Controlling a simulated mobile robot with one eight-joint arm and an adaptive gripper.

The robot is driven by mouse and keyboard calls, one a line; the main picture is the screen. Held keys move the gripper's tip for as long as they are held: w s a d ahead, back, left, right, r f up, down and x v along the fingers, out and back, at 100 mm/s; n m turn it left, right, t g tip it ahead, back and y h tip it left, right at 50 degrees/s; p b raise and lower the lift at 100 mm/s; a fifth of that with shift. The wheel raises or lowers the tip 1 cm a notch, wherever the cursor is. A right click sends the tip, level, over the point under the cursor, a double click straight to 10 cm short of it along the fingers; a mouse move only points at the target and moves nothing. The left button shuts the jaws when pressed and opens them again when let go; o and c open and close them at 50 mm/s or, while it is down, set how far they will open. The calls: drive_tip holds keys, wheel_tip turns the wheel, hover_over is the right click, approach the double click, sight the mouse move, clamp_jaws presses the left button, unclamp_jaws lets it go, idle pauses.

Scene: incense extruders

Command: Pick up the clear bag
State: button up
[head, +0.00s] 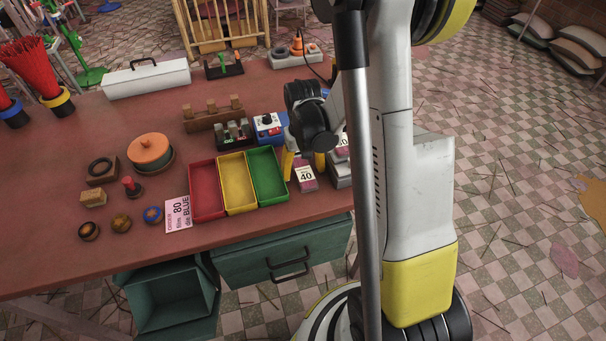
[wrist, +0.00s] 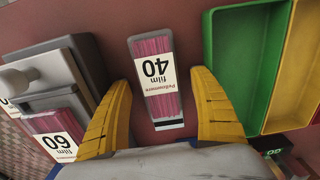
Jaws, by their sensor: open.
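A clear bag of pink sticks (head: 306,183) with a white label reading 40 lies flat on the red table, just right of the green tray. In the wrist view the clear bag (wrist: 157,75) lies between the two yellow fingers, its label upside down. My gripper (head: 304,163) is open over the bag. In the wrist view my gripper (wrist: 161,82) has a finger on each side of the bag, with visible gaps. I cannot tell how high the fingertips are above the table.
The green tray (wrist: 221,70) stands close beside one finger. On the other side is a grey device (wrist: 55,75) with a packet labelled 60 (wrist: 55,135). Red (head: 206,190) and yellow (head: 238,183) trays adjoin the green one. The table's front edge is near.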

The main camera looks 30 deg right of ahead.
drive_tip(key=c, duration=1.3)
drive_tip(key=shift+r, duration=0.1)
